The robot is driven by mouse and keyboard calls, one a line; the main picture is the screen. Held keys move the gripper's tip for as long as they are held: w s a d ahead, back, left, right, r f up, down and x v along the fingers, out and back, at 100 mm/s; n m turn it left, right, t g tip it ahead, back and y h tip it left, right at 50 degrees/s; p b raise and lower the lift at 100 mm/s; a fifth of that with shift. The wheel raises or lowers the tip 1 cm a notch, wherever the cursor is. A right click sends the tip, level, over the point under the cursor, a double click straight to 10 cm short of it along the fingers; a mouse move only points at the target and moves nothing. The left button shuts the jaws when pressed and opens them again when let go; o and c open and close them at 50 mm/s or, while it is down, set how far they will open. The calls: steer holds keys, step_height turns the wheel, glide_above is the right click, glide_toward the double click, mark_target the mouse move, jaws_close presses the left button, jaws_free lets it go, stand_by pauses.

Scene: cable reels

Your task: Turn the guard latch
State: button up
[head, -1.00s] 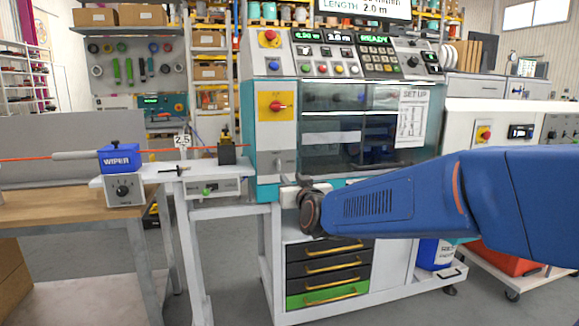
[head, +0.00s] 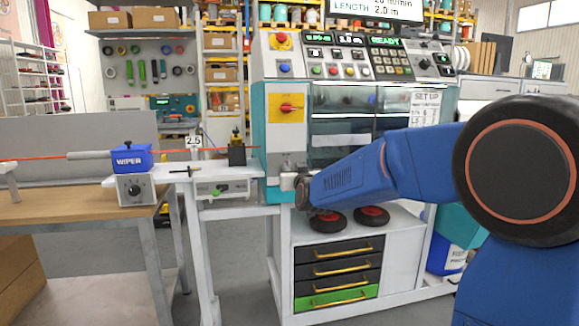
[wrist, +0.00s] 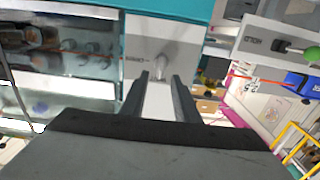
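The guard latch (wrist: 161,65) is a small grey metal handle on the machine's pale front panel, beside a small dark label. In the wrist view it lies straight ahead of my gripper (wrist: 161,77), in line with the gap between the fingertips. The fingers are apart and nothing is gripped; I cannot tell whether the latch tip is inside the gap. In the head view my gripper (head: 287,182) is at the lower left of the machine front, close to the panel, and the latch is mostly hidden there.
A red rotary switch (head: 289,107) on a yellow plate sits above the gripper. The dark guard window (head: 340,140) is to its right. A bench with a blue wiper unit (head: 125,158) and orange cable stands left. Two black-and-red wheels (head: 328,222) lie on the shelf below.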

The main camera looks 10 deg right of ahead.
mark_target(289, 164)
steer(key=shift+w, duration=2.3)
steer(key=shift+c, duration=0.7)
jaws_close()
